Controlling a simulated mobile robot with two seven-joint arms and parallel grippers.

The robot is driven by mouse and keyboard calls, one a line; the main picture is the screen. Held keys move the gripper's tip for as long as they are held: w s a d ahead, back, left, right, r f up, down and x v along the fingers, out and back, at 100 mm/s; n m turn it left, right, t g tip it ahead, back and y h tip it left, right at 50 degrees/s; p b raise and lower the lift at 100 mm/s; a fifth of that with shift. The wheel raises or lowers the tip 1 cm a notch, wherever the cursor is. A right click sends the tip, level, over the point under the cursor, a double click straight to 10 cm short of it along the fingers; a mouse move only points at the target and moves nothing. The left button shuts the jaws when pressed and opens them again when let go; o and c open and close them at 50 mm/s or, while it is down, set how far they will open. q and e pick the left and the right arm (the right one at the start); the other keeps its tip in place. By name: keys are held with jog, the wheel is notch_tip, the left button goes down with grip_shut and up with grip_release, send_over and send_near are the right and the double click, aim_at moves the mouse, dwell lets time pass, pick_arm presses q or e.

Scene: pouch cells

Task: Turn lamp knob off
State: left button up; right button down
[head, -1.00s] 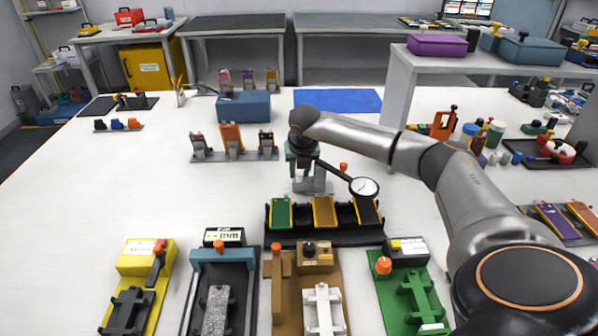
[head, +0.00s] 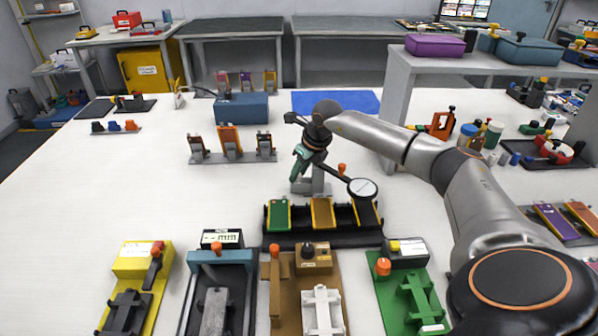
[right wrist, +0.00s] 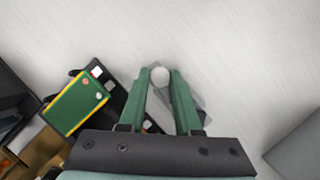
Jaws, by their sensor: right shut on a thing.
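The lamp is a small grey stand (head: 315,185) with a dark arm and a round white head (head: 363,189) over the black rack. An orange knob (head: 342,168) shows beside that arm. My right gripper (head: 297,177), with green fingers, is tilted down at the left of the stand. In the right wrist view, its fingers are shut on a pale round knob (right wrist: 160,75), one fingertip at each side. I take this for the lamp knob; its on or off setting cannot be read. The fingers mostly hide it in the head view. My left gripper is not in view.
The black rack (head: 285,240) holds green, tan and yellow-edged pouch cells just in front of the lamp. Several fixtures line the front edge. A blue box (head: 242,107) and a raised shelf (head: 480,61) stand behind. The table's left middle is clear.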

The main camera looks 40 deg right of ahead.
dwell(0.5)
jog(key=c, duration=0.7)
grip_release()
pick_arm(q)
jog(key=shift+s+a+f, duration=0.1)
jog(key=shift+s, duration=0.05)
pick_arm(e)
jog(key=shift+o, duration=0.5)
jog(key=shift+d, duration=0.1)
jog(key=shift+r, duration=0.1)
jog(key=shift+s+d+r+p, duration=0.1)
jog(key=shift+s+r+p, duration=0.1)
jog(key=shift+r+p, duration=0.4)
pick_arm(q)
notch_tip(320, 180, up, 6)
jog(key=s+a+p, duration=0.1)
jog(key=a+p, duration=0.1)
jog(key=p, duration=0.2)
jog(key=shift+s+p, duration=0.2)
jog(key=shift+p, duration=0.1)
pick_arm(e)
jog(key=v, duration=0.6)
jog(key=shift+a+r, duration=0.2)
jog(key=shift+r, duration=0.05)
